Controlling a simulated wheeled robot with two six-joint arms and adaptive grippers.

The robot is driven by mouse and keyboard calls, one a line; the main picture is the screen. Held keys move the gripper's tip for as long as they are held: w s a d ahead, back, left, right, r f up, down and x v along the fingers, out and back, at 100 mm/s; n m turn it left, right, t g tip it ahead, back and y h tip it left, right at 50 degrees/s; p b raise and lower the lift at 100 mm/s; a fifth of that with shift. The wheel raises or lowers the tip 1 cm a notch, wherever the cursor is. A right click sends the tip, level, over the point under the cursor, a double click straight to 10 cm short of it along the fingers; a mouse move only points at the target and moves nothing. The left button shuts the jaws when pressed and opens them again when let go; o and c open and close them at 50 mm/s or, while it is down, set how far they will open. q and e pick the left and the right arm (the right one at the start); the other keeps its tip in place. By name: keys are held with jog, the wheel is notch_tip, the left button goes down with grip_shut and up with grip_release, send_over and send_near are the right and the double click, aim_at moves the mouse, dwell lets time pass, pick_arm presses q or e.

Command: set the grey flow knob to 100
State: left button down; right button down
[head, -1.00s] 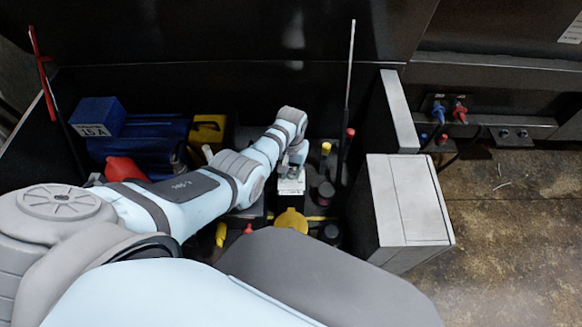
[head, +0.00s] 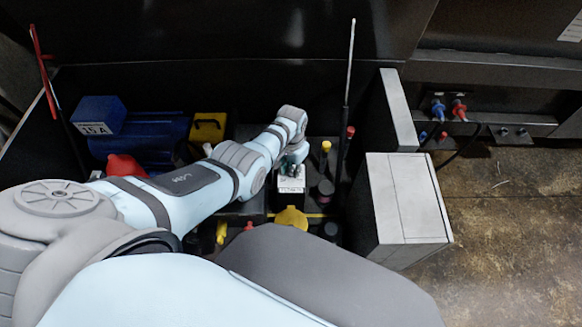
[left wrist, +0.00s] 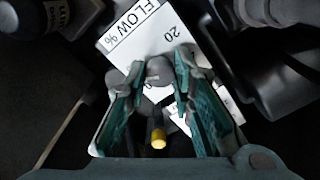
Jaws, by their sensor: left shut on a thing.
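The grey flow knob (left wrist: 158,70) shows between the fingertips of my left gripper (left wrist: 161,82) in the left wrist view. The teal-padded fingers stand on both sides of it, and the gripper is shut on it. The white dial plate (left wrist: 140,33) around it reads "FLOW %", with a "20" mark. The fingers hide much of the scale, and I cannot read the knob's setting. In the head view my left gripper (head: 294,160) is over the white plate (head: 291,185) and hides the knob. My right gripper is not in view.
A yellow-tipped post (left wrist: 158,140) shows between the fingers in the left wrist view. In the head view a yellow-capped post (head: 326,147) and a tall rod (head: 349,75) stand right of the gripper. A yellow disc (head: 291,218) lies nearer. A grey box (head: 408,205) stands to the right.

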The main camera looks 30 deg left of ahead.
aim_at(291, 171)
pick_arm(q)
jog(key=c, duration=1.4)
grip_release()
jog(key=shift+o, duration=0.2)
jog(key=shift+r, duration=0.1)
jog(key=shift+w+r, duration=0.1)
jog(key=shift+r, duration=0.15)
notch_tip(291, 171, up, 11)
jog(key=shift+r, duration=0.15)
